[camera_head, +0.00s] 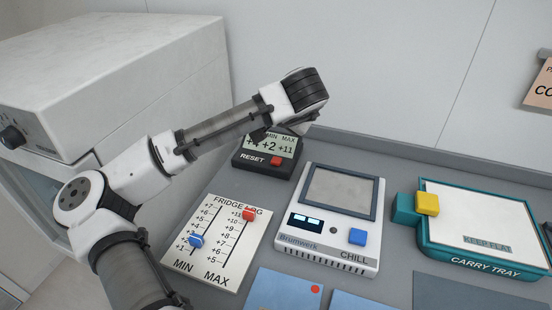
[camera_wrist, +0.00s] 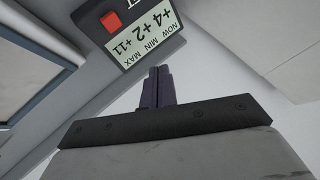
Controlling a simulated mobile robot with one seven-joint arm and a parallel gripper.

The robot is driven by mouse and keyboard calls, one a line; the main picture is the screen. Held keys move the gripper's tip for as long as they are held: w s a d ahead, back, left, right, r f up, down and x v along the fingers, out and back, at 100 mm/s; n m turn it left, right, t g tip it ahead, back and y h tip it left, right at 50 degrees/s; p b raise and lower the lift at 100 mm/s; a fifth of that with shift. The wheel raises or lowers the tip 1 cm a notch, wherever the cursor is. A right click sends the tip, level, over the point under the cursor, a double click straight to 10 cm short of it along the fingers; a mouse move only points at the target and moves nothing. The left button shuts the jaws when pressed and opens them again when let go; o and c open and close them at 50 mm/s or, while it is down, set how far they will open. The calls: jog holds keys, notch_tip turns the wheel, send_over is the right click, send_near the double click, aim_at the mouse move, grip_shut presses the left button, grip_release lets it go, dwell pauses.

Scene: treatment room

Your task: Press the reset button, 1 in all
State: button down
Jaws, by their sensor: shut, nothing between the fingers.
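The reset button is a small red square (camera_head: 277,160) at the lower right of a dark thermometer unit (camera_head: 250,168) marked RESET. The unit's display reads +4, +2, +11 under NOW, MIN and MAX. In the wrist view the red button (camera_wrist: 110,21) is at the upper left, upside down with the display (camera_wrist: 150,35). My gripper (camera_wrist: 158,72) is shut and empty, its dark fingertips just below the display in that picture, apart from the button. In the head view my arm's end covers the top of the unit and the fingers are not clear.
A fridge log board (camera_head: 225,240) with blue and red sliders lies in front. A white Brunnwerk chill device (camera_head: 330,245) stands to the right. A teal carry tray (camera_head: 480,262) with a yellow-and-teal clip is further right. A big grey cabinet (camera_head: 110,70) stands at left.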

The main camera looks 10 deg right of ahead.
aim_at(277, 163)
jog(key=shift+f, duration=0.15)
notch_tip(277, 163, down, 9)
jog(key=b, duration=0.6)
jog(key=shift+r, duration=0.2)
dwell(1.6)
jog(key=shift+f+b, duration=0.4)
jog(key=shift+f+b, duration=0.45)
jog(key=shift+f, duration=0.1)
dwell(0.5)
dwell(0.3)
jog(key=shift+r+p, duration=0.7)
jog(key=shift+r, duration=0.3)
